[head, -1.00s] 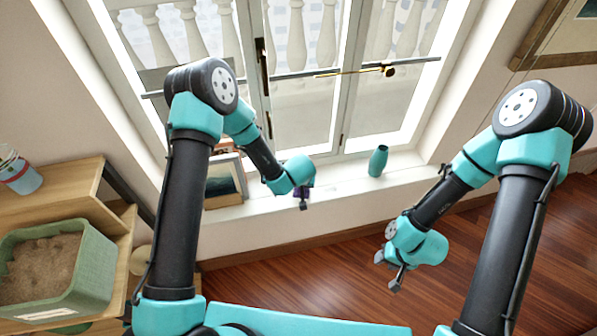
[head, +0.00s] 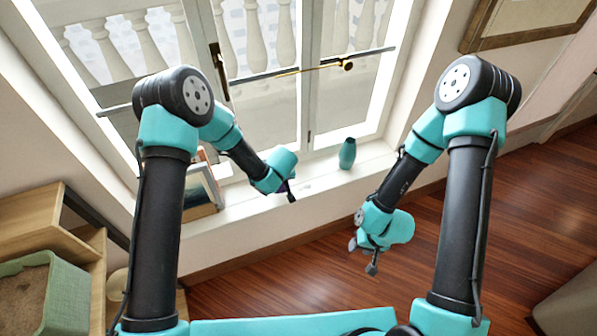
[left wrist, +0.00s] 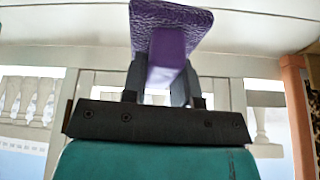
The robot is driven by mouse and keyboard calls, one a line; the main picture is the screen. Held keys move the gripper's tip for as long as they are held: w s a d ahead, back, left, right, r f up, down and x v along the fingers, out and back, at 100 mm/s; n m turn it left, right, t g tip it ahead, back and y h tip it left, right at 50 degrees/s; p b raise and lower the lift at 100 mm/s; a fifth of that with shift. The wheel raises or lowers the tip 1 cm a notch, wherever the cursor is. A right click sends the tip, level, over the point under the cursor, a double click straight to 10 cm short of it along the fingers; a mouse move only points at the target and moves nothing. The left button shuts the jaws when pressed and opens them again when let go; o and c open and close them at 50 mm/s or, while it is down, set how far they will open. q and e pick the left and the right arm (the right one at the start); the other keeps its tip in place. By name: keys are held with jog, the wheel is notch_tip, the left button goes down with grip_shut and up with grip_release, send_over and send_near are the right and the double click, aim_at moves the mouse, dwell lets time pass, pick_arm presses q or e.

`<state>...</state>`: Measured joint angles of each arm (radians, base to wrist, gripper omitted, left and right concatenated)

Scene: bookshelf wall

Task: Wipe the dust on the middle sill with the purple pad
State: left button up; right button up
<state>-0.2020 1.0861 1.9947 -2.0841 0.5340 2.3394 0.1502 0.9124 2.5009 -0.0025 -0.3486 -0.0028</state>
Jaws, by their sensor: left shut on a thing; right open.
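My left gripper (head: 288,193) is over the window sill (head: 240,207), between the picture frames and the teal vase. It is shut on the purple pad (left wrist: 172,28); in the left wrist view the pad's purple grip (left wrist: 166,68) sits between the two dark fingers. In the head view the pad is almost wholly hidden by the gripper, and I cannot tell whether it touches the sill. I cannot make out dust on the sill. My right gripper (head: 363,257) is open and empty, over the wooden floor in front of the sill.
A teal vase (head: 347,153) stands on the sill to the right of my left gripper. Picture frames (head: 207,188) lean on the sill to the left. A wooden shelf (head: 30,220) with a green bin (head: 62,300) stands at the left. The floor (head: 310,272) is clear.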

pick_arm(q)
jog(key=d+r+n, duration=0.2)
jog(key=d, duration=0.4)
jog(key=shift+d+r+y, duration=0.15)
jog(key=shift+d+y, duration=0.15)
jog(key=shift+d, duration=0.05)
jog(key=shift+w, duration=0.1)
